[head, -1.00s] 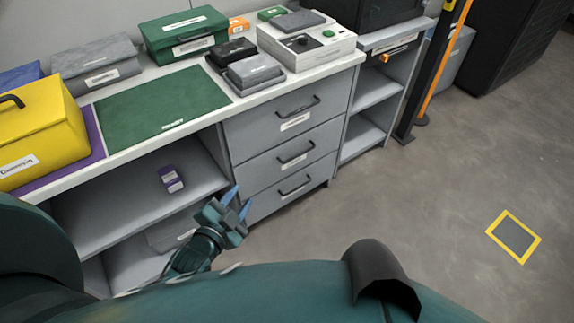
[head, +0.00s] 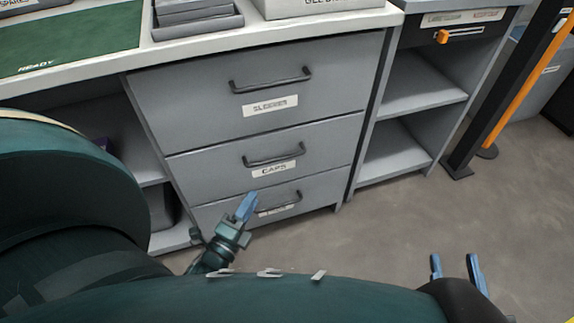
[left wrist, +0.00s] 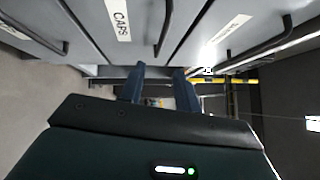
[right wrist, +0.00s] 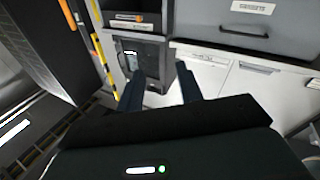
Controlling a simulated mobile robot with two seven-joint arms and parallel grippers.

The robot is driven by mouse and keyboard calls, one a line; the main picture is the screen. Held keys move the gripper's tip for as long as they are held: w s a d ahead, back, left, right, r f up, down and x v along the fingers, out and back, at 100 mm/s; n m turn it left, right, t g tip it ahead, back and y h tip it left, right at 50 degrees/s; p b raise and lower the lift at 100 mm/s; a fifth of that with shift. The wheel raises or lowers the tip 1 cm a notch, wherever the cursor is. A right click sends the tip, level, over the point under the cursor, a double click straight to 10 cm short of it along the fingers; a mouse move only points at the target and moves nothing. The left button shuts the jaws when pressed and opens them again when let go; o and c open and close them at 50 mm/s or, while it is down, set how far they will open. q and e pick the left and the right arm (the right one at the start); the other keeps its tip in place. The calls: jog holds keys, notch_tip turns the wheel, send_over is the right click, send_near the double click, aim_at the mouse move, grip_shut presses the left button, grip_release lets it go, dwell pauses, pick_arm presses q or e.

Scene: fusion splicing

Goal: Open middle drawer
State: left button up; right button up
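The middle drawer (head: 210,169) is grey, labelled CAPS, and closed flush in the cabinet. Its dark bar handle (head: 274,156) is above the label; the handle also shows in the left wrist view (left wrist: 165,28), beside the CAPS label (left wrist: 120,18). My left gripper (head: 247,203) is below the middle handle, in front of the bottom drawer in the head view. Its fingers (left wrist: 160,70) are apart and empty, not on any handle. My right gripper (head: 455,260) is low at the right, over the floor, away from the drawers. Its fingers (right wrist: 158,82) are apart and empty.
The top drawer (head: 190,92) and bottom drawer (head: 312,190) are closed. Open shelves (head: 415,95) stand to the right, beside a black post with an orange strip (head: 530,70). The worktop (head: 95,75) overhangs above. The floor (head: 400,225) in front is clear.

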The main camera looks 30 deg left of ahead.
pick_arm(q)
jog(key=r+b, duration=0.2)
jog(key=b, duration=0.1)
send_over(274, 164)
jog(key=s+d, duration=0.3)
jog(key=s, duration=0.1)
jog(key=shift+a+f, duration=0.1)
jog(key=shift+a, duration=0.05)
jog(key=shift+c, duration=0.3)
grip_shut()
